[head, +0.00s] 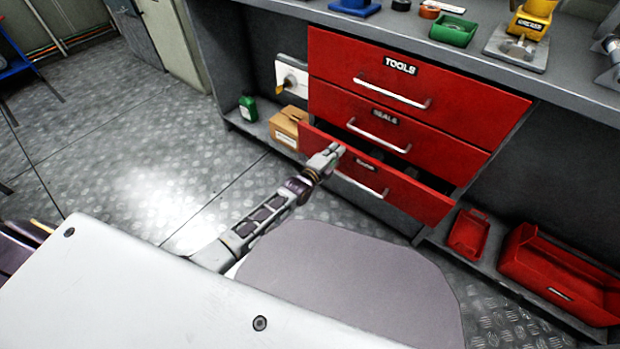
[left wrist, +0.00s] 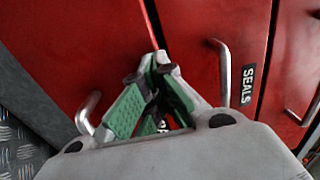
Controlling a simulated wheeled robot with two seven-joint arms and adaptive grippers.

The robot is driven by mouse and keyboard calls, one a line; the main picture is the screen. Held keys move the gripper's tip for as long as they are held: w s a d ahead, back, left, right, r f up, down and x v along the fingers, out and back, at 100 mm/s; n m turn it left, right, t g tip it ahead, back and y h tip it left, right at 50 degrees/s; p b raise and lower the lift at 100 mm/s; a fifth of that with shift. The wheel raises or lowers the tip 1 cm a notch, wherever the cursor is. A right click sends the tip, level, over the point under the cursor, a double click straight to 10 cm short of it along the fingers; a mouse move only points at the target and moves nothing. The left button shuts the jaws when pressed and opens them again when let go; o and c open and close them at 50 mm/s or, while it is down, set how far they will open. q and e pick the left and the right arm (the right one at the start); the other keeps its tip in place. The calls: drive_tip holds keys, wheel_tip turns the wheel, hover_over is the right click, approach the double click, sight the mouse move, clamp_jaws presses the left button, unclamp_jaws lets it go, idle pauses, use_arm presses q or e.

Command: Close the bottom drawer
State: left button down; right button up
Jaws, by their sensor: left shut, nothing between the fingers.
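The bottom drawer (head: 410,192) is red and stands partly open, its front pulled out from the cabinet with a dark gap above its right part. Its metal handle (head: 362,184) runs across the front. My left gripper (head: 336,150) is at the upper left part of the drawer front, above the handle's left end. In the left wrist view its green-padded fingers (left wrist: 156,62) meet at the tips, shut and empty, close to the red drawer front. I cannot tell whether they touch it. The handle (left wrist: 88,112) shows left of the fingers. My right gripper is not in view.
The SEALS drawer (head: 440,142) and TOOLS drawer (head: 460,98) above look shut. A cardboard box (head: 287,128) and green bottle (head: 248,108) stand left on the lower shelf. Red bins (head: 468,234) (head: 555,272) sit at the lower right. The floor at left is open.

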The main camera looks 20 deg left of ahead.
use_arm(q)
drive_tip(key=shift+x, duration=1.15)
drive_tip(key=shift+w+d+b, duration=0.1)
drive_tip(key=shift+w+b, duration=0.15)
drive_tip(key=shift+b, duration=0.05)
